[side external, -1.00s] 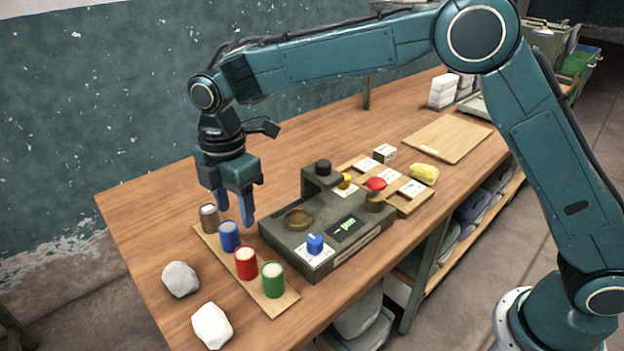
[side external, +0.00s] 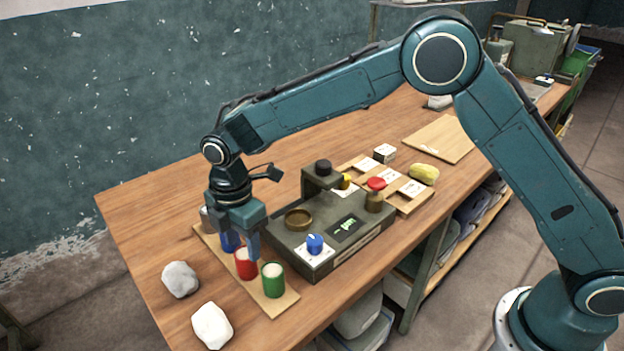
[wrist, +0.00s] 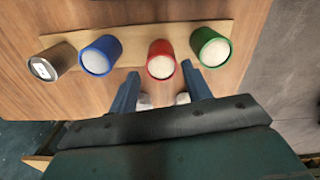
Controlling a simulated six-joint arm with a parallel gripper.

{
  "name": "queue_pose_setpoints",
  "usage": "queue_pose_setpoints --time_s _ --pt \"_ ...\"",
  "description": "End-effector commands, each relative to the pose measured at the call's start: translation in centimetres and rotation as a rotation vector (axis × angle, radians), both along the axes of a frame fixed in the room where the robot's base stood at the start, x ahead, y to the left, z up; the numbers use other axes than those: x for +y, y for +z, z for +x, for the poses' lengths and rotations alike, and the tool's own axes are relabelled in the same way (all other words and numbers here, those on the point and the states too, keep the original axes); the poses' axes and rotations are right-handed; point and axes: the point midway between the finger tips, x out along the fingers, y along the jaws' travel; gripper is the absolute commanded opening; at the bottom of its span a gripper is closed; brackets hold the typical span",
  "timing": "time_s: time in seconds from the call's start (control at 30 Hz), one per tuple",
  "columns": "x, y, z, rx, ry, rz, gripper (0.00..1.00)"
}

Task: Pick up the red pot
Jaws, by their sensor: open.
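The red pot (side external: 245,265) stands upright on a wooden board (side external: 284,304) in a row of pots, partly hidden behind my gripper in the side view. In the wrist view the red pot (wrist: 161,62) has a pale top and sits just beyond and between my fingertips. My gripper (wrist: 160,70) is open and empty, with one finger toward the blue pot side and the other toward the green pot side. In the side view my gripper (side external: 240,246) points down over the row, close to the red pot. Exact contact cannot be told.
The blue pot (wrist: 101,56) and green pot (wrist: 210,47) flank the red one closely; a grey-brown pot (wrist: 53,62) stands at the end. A dark machine (side external: 330,235) stands beside the board. Two pale stones (side external: 180,279) lie on the table's near left.

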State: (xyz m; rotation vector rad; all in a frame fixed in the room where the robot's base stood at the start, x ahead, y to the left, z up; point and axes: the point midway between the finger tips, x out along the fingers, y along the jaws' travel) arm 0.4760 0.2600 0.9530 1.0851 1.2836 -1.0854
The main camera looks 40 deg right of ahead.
Motion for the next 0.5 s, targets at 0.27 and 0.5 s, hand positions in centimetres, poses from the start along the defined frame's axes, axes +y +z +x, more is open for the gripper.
queue_pose_setpoints --time_s 0.27,0.5 --pt "0.0 -1.0 -0.1 0.002 0.000 -0.001 0.49" --pt "-0.1 -3.8 -0.2 0.002 0.000 -0.001 0.49"
